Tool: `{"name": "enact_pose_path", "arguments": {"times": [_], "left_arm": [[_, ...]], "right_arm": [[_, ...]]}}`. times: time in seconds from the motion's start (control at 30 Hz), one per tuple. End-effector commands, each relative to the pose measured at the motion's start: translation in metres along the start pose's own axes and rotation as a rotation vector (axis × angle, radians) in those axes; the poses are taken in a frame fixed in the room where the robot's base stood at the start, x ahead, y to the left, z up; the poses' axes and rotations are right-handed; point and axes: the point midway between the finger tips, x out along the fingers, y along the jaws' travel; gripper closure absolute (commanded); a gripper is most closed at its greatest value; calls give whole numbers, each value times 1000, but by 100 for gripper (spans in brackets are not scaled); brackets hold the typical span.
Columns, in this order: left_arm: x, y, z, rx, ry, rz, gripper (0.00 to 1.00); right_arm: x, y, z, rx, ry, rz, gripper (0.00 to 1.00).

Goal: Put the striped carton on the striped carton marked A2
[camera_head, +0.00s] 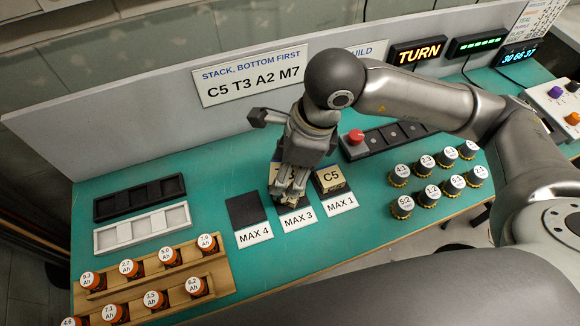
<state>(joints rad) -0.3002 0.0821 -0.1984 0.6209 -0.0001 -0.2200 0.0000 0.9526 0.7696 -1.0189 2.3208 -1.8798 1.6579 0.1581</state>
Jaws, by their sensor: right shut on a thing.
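My right gripper (288,188) reaches down over the middle pad, labelled MAX 3 (298,217). It is shut on a carton, mostly hidden by the fingers; only a small cream patch of a carton (274,173) shows at its left side. I cannot tell its marking, whether a second carton lies under it, or whether it touches what is below. No label A2 is readable on any carton. A cream and dark carton marked C5 (330,180) stands on the pad labelled MAX 1, just right of the gripper. My left gripper is not in view.
The pad labelled MAX 4 (245,210) is empty. A sign (252,77) reads "STACK, BOTTOM FIRST C5 T3 A2 M7". Black (140,197) and white (142,228) trays and a wooden rack (214,262) are left.

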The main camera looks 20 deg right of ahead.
Motion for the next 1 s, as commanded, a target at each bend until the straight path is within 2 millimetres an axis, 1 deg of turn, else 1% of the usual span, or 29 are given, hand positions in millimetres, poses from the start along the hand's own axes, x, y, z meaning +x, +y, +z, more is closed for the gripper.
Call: {"name": "enact_pose_path", "arguments": {"times": [0.03, 0.1, 0.2, 0.33, 0.4, 0.5, 0.63, 0.9, 1.0], "left_arm": [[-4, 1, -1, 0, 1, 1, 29], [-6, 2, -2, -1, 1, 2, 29], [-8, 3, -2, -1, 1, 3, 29], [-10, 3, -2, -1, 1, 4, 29], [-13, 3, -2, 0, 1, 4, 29], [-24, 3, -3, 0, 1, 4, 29], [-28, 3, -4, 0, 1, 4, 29], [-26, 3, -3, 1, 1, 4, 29], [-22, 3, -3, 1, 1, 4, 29]], "right_arm": [[7, -7, -4, 6, 4, 3, 75], [16, -15, -8, 4, 2, 1, 75], [25, -22, -10, 0, 0, 1, 75], [31, -28, -13, 1, 0, 1, 75], [38, -35, -17, 4, 2, 0, 75], [51, -32, -20, 1, 3, 4, 75], [64, -33, -23, 0, 0, 1, 75], [67, -33, -23, -2, -1, -1, 75], [70, -33, -24, -1, -2, -1, 75]]}}
